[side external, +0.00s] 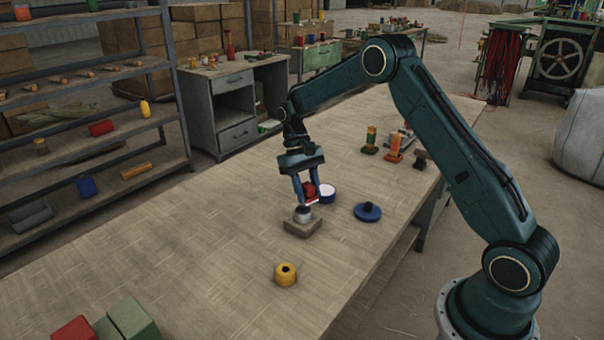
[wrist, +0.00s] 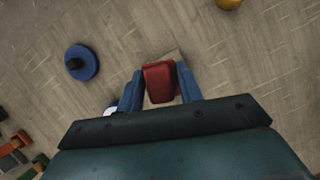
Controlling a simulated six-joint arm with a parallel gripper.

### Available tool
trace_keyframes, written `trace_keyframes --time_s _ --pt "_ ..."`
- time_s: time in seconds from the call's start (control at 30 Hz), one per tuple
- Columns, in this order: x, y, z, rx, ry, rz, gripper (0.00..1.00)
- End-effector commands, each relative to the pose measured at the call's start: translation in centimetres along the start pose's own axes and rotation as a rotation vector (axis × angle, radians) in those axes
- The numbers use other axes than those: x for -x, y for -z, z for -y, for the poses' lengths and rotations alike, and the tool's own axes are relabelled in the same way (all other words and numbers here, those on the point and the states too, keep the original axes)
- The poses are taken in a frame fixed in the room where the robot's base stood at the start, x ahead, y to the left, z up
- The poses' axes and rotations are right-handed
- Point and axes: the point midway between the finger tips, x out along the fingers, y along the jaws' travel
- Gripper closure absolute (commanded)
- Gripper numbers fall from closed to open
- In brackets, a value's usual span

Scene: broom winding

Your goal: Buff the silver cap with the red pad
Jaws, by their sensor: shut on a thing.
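My gripper (side external: 305,193) points down over the wooden table with its blue fingers closed on the red pad (side external: 309,189). In the wrist view the red pad (wrist: 159,82) sits between the two fingers. The silver cap (side external: 303,214) is on a tan square block (side external: 303,227) directly below the pad. The pad is just above or at the cap's top; I cannot tell whether they touch. In the wrist view the pad hides the cap, and only edges of the block (wrist: 172,56) show.
A blue disc with a dark knob (side external: 367,211) lies to the right. Red and green blocks (side external: 128,319) are at the near left. The table's left part is clear.

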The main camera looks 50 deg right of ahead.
Motion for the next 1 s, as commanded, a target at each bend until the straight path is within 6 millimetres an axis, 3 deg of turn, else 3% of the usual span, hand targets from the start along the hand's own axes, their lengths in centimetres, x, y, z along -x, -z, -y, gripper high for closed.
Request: trace_keyframes --time_s 0.4,1.0 --pt "3.4 -1.4 0.0 -0.001 0.000 -0.001 0.85" --pt "3.7 -1.5 0.0 -0.001 0.000 0.000 0.85"
